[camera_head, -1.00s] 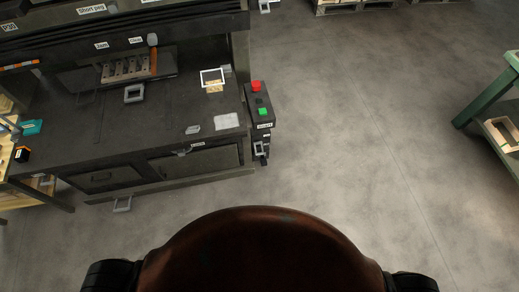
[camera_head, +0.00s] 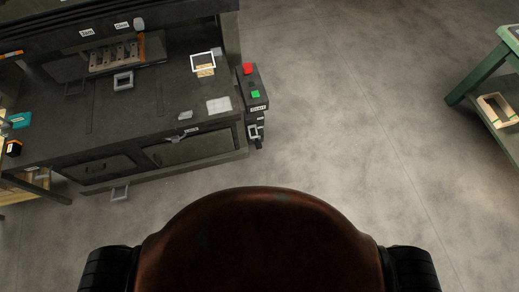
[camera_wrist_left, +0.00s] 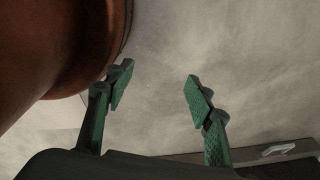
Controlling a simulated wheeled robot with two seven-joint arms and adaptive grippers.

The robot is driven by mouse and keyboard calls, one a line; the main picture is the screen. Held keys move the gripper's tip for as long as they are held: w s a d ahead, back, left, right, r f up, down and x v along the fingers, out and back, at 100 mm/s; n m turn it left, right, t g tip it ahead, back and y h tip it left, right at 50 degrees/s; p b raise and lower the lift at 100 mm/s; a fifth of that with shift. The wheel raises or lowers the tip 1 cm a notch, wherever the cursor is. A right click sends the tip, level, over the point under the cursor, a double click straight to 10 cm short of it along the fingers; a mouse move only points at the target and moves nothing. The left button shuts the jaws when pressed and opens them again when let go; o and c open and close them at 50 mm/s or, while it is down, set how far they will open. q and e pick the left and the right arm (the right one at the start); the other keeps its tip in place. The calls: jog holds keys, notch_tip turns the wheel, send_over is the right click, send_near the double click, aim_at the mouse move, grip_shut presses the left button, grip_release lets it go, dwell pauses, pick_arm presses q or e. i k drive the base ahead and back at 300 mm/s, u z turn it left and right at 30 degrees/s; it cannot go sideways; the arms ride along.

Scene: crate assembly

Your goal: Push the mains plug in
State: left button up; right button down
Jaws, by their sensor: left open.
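I cannot make out a mains plug or its socket in either view. A dark control box (camera_head: 253,88) with a red button and a green button stands at the right end of the black workbench (camera_head: 145,100). Below it is a small pale bracket-like part (camera_head: 254,131), too small to tell what it is. My left gripper (camera_wrist_left: 160,90) is open and empty in the left wrist view, its green-padded fingers wide apart above the grey floor. Neither gripper shows in the head view, and my right gripper is not seen.
A white frame (camera_head: 203,62) is on the bench. A green table (camera_head: 478,72) with a wooden tray (camera_head: 497,110) stands right. The floor between is clear.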

aim_at(258, 145)
jog(key=u, duration=1.65)
jog(key=k, duration=0.7)
jog(key=z, duration=2.2)
jog(key=i, duration=0.5)
